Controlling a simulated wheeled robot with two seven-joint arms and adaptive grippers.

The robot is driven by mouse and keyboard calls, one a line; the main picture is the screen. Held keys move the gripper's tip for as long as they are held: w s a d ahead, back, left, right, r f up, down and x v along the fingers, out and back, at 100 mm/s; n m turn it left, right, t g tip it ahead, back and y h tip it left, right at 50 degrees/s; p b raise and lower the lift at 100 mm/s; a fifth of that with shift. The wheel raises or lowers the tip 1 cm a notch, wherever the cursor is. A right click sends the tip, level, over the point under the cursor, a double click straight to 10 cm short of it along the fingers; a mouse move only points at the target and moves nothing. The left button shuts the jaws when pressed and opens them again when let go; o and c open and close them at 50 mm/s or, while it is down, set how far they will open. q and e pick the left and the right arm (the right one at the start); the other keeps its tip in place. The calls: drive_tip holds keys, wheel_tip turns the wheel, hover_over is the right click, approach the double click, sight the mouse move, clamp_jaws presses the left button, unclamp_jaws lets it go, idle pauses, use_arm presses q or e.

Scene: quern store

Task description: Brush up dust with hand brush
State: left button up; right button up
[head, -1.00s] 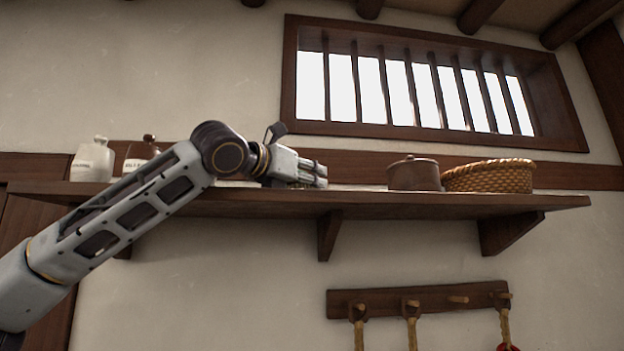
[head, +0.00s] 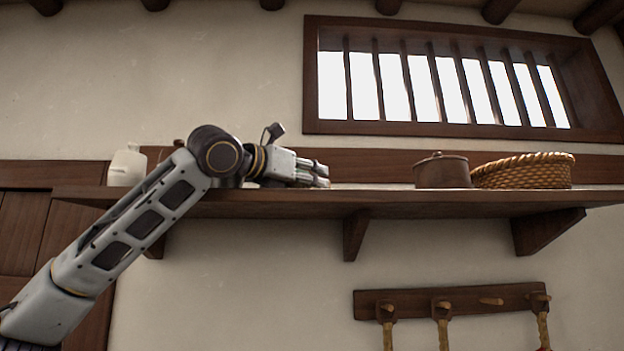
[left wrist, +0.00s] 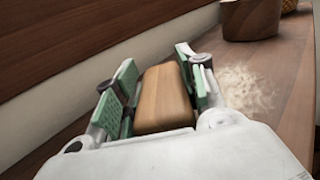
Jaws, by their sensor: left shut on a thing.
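My left gripper (head: 318,174) is at the shelf in the head view, its arm reaching up from the lower left. In the left wrist view the left gripper (left wrist: 166,85) has its green-padded fingers on either side of a light wooden block-like piece, which appears to be the hand brush (left wrist: 163,98). It is shut on this piece. The bristles are hidden. A pale patch of dust (left wrist: 255,88) lies on the shelf (left wrist: 283,130), to the right of the gripper in the left wrist view. My right gripper is not in view.
A brown lidded pot (head: 442,172) and a wicker basket (head: 523,172) stand on the shelf to the right of the gripper. A pale jar (head: 127,166) stands at the left. The wall rises behind the shelf. A peg rail (head: 450,301) with hanging ropes is below.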

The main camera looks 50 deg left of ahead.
use_arm(q)
drive_tip(key=shift+a, duration=0.1)
drive_tip(key=shift+s+a+r, duration=0.1)
drive_tip(key=shift+s+a, duration=0.8)
drive_tip(key=shift+s, duration=0.2)
drive_tip(key=shift+s+a+r, duration=0.1)
drive_tip(key=shift+s+a, duration=0.75)
drive_tip(key=shift+s, duration=0.2)
drive_tip(key=shift+w+d+f, duration=0.1)
drive_tip(key=shift+w+d, duration=0.65)
drive_tip(key=shift+w, duration=0.2)
drive_tip(key=shift+w+d+f, duration=0.1)
drive_tip(key=shift+w+d, duration=0.65)
drive_tip(key=shift+w, duration=0.15)
drive_tip(key=shift+w+d, duration=0.35)
drive_tip(key=shift+w+d, duration=1.8)
drive_tip(key=shift+w, duration=0.3)
drive_tip(key=shift+w, duration=0.1)
